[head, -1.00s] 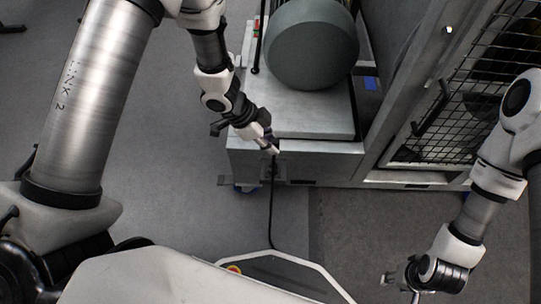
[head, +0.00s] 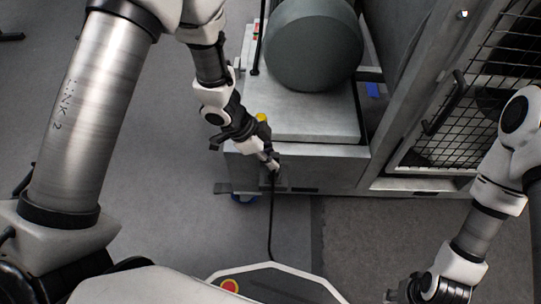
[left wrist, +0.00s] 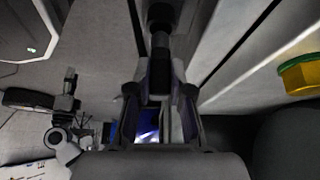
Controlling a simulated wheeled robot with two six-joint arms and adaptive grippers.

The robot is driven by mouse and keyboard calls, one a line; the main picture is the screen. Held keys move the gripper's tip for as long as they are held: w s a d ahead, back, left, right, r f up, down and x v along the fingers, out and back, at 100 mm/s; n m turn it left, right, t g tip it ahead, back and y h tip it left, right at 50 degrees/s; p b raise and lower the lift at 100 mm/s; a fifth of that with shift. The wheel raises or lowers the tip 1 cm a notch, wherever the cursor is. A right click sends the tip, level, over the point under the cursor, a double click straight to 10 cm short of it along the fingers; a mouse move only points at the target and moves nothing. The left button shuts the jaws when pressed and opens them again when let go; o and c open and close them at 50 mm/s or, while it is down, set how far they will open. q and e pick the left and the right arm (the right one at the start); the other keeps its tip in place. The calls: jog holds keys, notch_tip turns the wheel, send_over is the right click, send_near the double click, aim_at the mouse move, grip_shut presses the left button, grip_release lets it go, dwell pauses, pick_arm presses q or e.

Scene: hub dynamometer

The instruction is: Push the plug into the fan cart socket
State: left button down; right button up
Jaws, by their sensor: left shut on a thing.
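My left gripper (head: 273,165) is at the front face of the grey fan cart (head: 325,165), pointing down and forward. It is shut on the black plug (left wrist: 159,82), which sits between its two fingers in the left wrist view. A black cable (head: 271,220) hangs from the plug to the floor in the head view. The socket is hidden behind the gripper and plug, so I cannot tell how far the plug is in. My right gripper (head: 398,294) is at the bottom edge of the head view, cut off, and its jaws are unclear.
A dark round motor housing (head: 313,45) stands on the cart. A yellow knob (head: 262,117) is just behind my left wrist; a yellow-green part (left wrist: 299,75) shows in the wrist view. A mesh-fronted cage (head: 460,110) stands to the right. The floor (head: 130,200) left of the cart is clear.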

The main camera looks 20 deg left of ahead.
pick_arm(q)
jog(key=shift+r, duration=0.1)
jog(key=shift+a+p, duration=0.1)
jog(key=shift+p, duration=0.35)
jog(key=shift+f, duration=0.2)
dwell(0.3)
jog(key=shift+f, duration=0.55)
jog(key=shift+f+b, duration=0.15)
jog(key=shift+b, duration=0.2)
jog(key=shift+f, duration=0.55)
jog(key=c, duration=1)
grip_release()
